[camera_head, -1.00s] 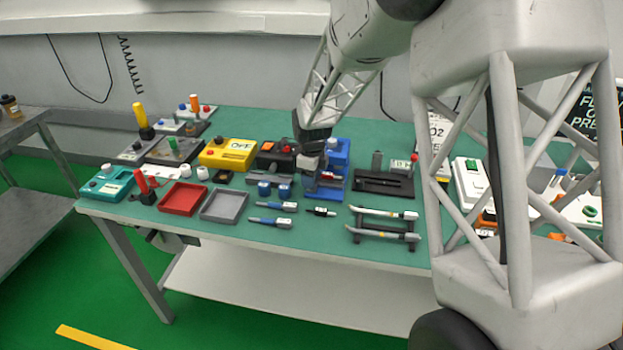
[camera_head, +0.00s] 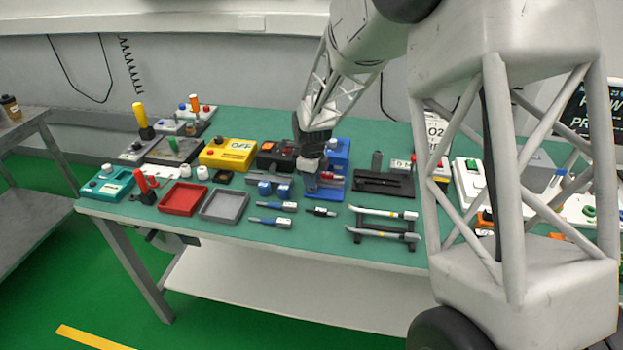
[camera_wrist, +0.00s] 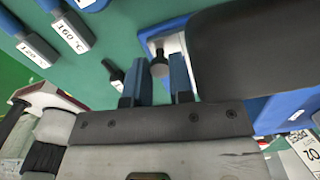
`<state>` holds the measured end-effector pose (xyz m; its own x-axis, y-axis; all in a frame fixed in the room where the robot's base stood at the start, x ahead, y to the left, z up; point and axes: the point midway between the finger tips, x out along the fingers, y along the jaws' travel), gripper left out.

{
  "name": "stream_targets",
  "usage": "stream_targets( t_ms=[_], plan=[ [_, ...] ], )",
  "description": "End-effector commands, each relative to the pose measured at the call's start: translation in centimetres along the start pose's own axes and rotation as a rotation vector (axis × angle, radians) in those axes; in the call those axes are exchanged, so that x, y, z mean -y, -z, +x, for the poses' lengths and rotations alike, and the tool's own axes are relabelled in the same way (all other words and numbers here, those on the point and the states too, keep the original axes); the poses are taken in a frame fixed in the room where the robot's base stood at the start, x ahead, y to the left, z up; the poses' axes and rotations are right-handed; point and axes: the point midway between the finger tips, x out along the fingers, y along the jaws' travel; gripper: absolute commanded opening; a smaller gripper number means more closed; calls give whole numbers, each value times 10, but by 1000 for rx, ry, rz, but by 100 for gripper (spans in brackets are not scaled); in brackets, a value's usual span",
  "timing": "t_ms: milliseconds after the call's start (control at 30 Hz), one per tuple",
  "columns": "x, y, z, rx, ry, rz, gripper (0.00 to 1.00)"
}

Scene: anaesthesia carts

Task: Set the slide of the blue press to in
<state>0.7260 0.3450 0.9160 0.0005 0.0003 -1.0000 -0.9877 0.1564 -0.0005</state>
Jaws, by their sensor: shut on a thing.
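The blue press (camera_head: 338,150) stands near the middle of the green bench, with its low blue base toward the front. Its upright also shows in part as blue in the wrist view (camera_wrist: 272,112). My gripper (camera_head: 311,182) is at the press's front left, pointing down close over the base. In the wrist view my gripper (camera_wrist: 158,62) has its two blue fingers on either side of a dark grey knob (camera_wrist: 158,67), which stands at the pale slide channel. The fingers are shut on this knob. A large dark block hides much of the press there, so the slide's position is unclear.
A grey tray (camera_head: 224,205) and a red tray (camera_head: 183,198) are farther left.

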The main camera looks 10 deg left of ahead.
Motion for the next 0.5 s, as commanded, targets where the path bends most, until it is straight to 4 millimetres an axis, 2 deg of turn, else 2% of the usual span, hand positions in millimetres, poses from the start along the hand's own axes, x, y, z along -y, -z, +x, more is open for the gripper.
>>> stream_targets(
  t_ms=[300, 500],
  plan=[
    [36, -5, 0, 0, 0, 1, 0],
    [39, -6, 0, 1, 2, 0, 0]
  ],
)
